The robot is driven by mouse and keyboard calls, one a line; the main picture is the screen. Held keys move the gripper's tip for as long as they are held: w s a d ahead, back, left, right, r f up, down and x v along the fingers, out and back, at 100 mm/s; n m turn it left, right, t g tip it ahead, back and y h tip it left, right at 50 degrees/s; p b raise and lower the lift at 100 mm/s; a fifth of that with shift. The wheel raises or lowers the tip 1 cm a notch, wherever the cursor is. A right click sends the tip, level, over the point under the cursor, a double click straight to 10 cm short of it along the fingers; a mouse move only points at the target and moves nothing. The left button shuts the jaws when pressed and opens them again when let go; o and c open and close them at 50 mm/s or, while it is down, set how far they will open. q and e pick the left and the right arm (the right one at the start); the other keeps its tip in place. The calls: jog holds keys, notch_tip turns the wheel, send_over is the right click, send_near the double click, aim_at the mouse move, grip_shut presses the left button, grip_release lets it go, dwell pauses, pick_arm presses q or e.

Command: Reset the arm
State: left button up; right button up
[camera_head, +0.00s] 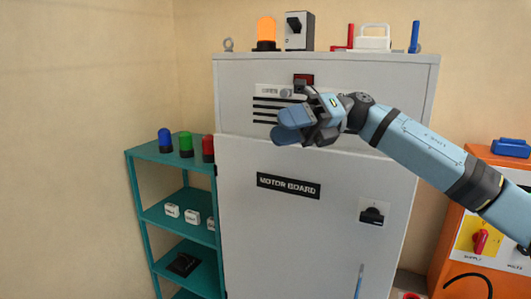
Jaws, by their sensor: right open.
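My right arm comes in from the right edge and reaches across the front of a tall grey cabinet. My right gripper (290,127) is in front of the cabinet's upper part, beside a vented panel, with its fingers toward the left. It is open, and I see nothing held in it. The gripper and forearm hide part of the vented panel (265,104). My left gripper is not in view.
An orange lamp (266,31), a grey switch box (299,31) and a white-handled item (372,38) stand on the cabinet. A teal shelf (165,152) on the left holds blue, green and red lamps. An orange unit (452,238) stands at right.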

notch_tip(320, 180, down, 17)
jog(key=a+m+t+y, duration=0.2)
jog(key=m+t+y, duration=0.7)
jog(key=m, duration=0.5)
jog(key=s+d+f+m+t+h, duration=0.1)
jog(key=d+f+m+t+h, duration=0.3)
jog(key=f+m+t, duration=0.5)
jog(key=s+d+f+m+t+h, duration=0.2)
jog(key=f+m+t+h, duration=0.35)
jog(key=f+m, duration=0.5)
jog(key=s+d+f+m+g+h, duration=0.1)
jog(key=s+d+f+m+h, duration=0.3)
jog(key=s+f, duration=0.4)
jog(key=s+d+f+m+g+h, duration=0.2)
jog(key=s+d+f+m+h, duration=0.2)
jog(key=s+f, duration=0.4)
jog(key=s+d+f+m+g+h, duration=0.2)
jog(key=s+d+f+m+h, duration=0.2)
jog(key=s+f, duration=0.5)
notch_tip(320, 180, down, 2)
jog(key=shift+d+f+m, duration=0.15)
jog(key=shift+d+m, duration=0.25)
jog(key=shift+m, duration=0.35)
jog(key=shift+g, duration=0.25)
